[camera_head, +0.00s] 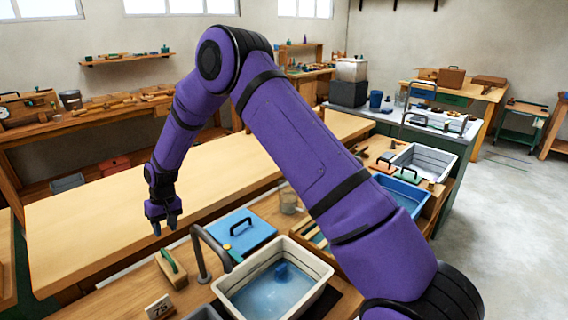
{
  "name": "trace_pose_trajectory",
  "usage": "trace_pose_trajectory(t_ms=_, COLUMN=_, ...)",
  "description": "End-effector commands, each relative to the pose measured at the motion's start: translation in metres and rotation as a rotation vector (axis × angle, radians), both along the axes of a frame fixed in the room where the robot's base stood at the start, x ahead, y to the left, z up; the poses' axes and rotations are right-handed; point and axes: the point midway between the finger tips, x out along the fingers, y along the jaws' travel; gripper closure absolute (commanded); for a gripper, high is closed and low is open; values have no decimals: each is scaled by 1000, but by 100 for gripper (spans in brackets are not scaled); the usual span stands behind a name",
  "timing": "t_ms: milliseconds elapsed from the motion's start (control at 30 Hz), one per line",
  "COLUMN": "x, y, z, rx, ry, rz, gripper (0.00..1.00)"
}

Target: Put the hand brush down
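What looks like the hand brush (172,268), a pale wooden block with a green strip on top, rests on the wooden counter (128,296) at the lower left. I cannot be sure that it is the brush. My gripper (164,226) points down above and behind it in the picture, apart from it.
A grey tap (205,250) and a white basin of water (272,288) stand right of the brush. A blue lidded box (240,235) is behind them. The long pale bench (90,215) is clear.

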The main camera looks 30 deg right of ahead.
Motion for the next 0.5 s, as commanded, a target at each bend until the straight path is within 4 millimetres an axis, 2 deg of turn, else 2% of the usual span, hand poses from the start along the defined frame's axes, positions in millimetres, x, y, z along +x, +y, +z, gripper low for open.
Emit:
trace_pose_trajectory(t_ms=167, x=-5, y=-13, z=40, rx=-12, ry=-32, rz=-2, gripper=61)
trace_pose_trajectory(t_ms=500, x=-37, y=-55, z=146, rx=-49, ry=-110, rz=-18, gripper=61)
